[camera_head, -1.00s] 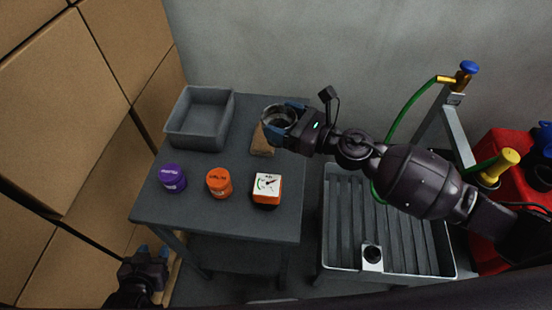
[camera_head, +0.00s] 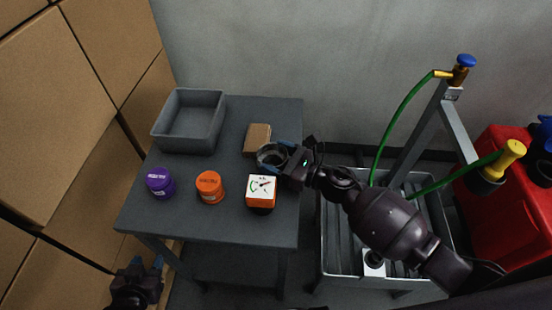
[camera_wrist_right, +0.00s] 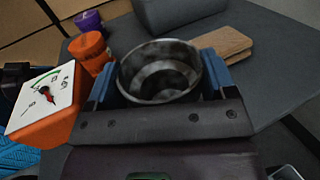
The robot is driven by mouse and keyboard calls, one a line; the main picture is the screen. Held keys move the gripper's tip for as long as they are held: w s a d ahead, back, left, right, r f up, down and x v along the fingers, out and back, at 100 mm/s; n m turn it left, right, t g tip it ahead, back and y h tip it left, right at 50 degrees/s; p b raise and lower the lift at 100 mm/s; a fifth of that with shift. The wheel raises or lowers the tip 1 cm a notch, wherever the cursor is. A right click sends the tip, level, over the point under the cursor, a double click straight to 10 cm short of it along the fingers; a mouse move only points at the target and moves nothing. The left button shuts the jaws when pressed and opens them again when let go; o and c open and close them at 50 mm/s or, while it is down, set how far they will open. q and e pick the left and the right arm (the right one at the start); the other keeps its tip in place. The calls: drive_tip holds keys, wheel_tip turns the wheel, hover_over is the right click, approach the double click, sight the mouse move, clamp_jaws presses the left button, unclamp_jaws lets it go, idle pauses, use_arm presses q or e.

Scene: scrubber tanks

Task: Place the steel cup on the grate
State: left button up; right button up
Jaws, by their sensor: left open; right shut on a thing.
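The steel cup (camera_head: 268,157) is held in my right gripper (camera_head: 273,155) above the right side of the table. In the right wrist view the cup (camera_wrist_right: 160,72) is upright-looking, open side visible, between the two blue fingers. My right gripper is shut on it. The grate (camera_head: 335,225) is the slatted grey basin to the right of the table, partly hidden by my right arm. My left gripper (camera_head: 146,268) is open and empty at the lower left, beside the table.
The table (camera_head: 215,230) holds a grey bin (camera_head: 190,147), a purple jar (camera_head: 160,183), an orange jar (camera_head: 210,187), an orange gauge box (camera_head: 261,192) and a brown block (camera_head: 257,136). A green hose (camera_head: 396,115) hangs over the basin. A red container (camera_head: 500,200) stands right.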

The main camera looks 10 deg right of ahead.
drive_tip(key=shift+f, duration=0.2)
drive_tip(key=o, duration=0.6)
drive_tip(key=shift+o, duration=0.2)
drive_tip(key=shift+r, duration=0.1)
drive_tip(key=shift+r, duration=0.15)
drive_tip(key=b+v, duration=0.1)
drive_tip(key=v, duration=1.1)
drive_tip(key=shift+b, duration=0.3)
